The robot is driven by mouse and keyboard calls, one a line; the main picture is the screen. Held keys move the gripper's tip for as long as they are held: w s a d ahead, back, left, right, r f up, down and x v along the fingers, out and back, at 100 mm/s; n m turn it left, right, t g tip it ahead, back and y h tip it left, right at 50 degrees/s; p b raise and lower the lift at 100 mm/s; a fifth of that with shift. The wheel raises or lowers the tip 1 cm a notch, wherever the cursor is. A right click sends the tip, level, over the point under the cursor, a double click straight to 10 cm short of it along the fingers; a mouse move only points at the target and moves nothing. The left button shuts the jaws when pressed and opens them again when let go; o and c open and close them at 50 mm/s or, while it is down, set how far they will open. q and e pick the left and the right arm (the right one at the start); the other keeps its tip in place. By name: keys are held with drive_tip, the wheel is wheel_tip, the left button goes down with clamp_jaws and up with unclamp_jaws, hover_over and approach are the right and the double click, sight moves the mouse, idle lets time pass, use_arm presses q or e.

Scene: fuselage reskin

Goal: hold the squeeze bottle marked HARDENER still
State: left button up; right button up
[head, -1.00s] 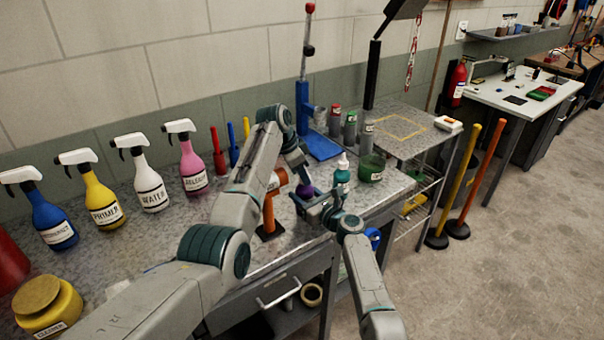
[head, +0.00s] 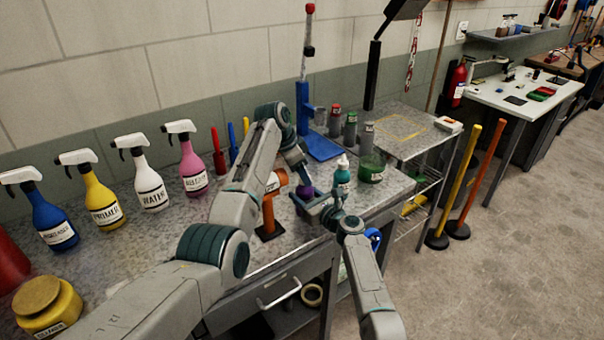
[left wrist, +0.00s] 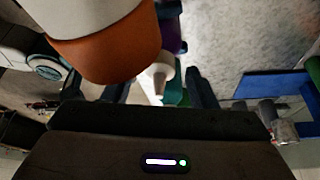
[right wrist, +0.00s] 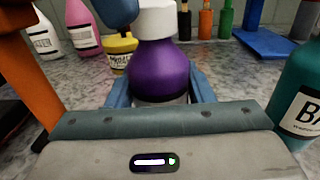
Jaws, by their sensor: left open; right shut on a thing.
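A purple bottle (right wrist: 158,70) with a white cap stands upright between the jaws of my right gripper (right wrist: 160,92), which is shut on it. The visible part of its label is too hidden to read. It is small and partly covered in the head view (head: 304,190). My left gripper (left wrist: 160,92) is open, above and close to the bottle. A large orange and white object (left wrist: 115,45) hides much of that view.
A teal bottle (head: 342,178) stands close to the right gripper; it also shows in the right wrist view (right wrist: 300,105). A green cup (head: 371,168) is beyond it. Several spray bottles line the bench's back left.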

use_arm(q)
drive_tip(key=v, duration=1.1)
use_arm(e)
drive_tip(key=o, duration=1.2)
drive_tip(key=shift+c, duration=0.2)
